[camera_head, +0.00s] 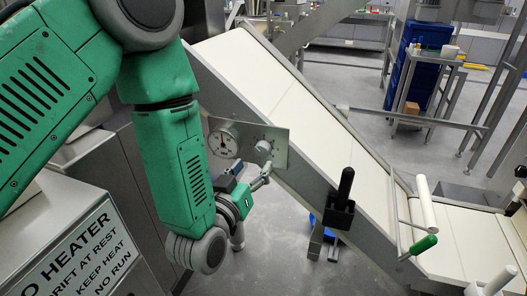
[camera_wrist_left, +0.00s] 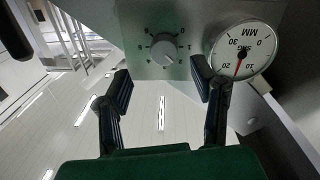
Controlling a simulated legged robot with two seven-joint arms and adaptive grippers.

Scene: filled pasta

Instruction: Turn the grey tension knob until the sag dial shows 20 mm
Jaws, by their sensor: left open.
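The grey tension knob (camera_head: 263,147) sits on a metal plate on the side of the inclined conveyor. It also shows in the left wrist view (camera_wrist_left: 165,52), upper middle, ringed by printed numbers. The white sag dial (camera_head: 223,140) is beside it; in the left wrist view the dial (camera_wrist_left: 242,50) appears upside down, its red needle pointing between 10 and 20. My left gripper (camera_head: 252,172) is open and empty just below the knob. In the left wrist view its fingertips (camera_wrist_left: 163,80) are spread on either side, short of the knob and apart from it. My right gripper is not in view.
The inclined conveyor (camera_head: 270,85) runs down to a lower belt (camera_head: 465,240). A black handle (camera_head: 344,187) stands out on its side, and a green-ended bar (camera_head: 424,244) lies further right. A heater cabinet (camera_head: 85,245) stands at lower left, close to my arm.

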